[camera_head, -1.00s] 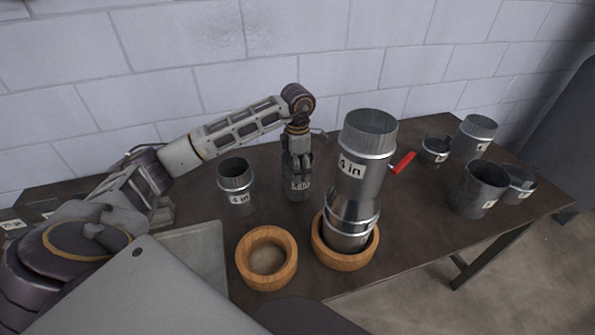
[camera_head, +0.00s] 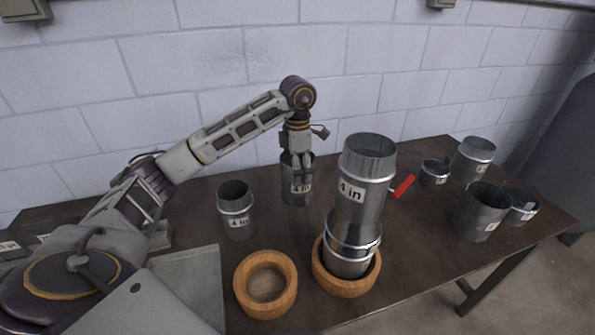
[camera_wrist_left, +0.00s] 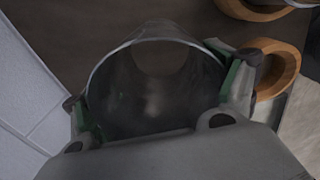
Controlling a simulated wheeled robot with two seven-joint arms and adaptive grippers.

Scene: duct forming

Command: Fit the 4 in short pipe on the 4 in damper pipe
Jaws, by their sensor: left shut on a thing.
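My left gripper (camera_head: 297,152) is shut on a grey metal pipe (camera_head: 297,188) labelled 4 in, behind and left of the damper stack. The left wrist view looks into its round open end (camera_wrist_left: 155,85), between two green-padded fingers (camera_wrist_left: 162,100). The 4 in damper pipe (camera_head: 366,180), with a red handle (camera_head: 403,186), stands upright on a metal fitting (camera_head: 350,248) in a wooden ring (camera_head: 345,285). Its top is open and empty. The held pipe is apart from it. My right gripper is not in view.
Another 4 in pipe (camera_head: 237,212) stands left of the held one. An empty wooden ring (camera_head: 266,285) lies in front. Several metal pieces, including a wide pipe (camera_head: 480,212), stand at the right. A white wall (camera_head: 240,60) runs behind the table.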

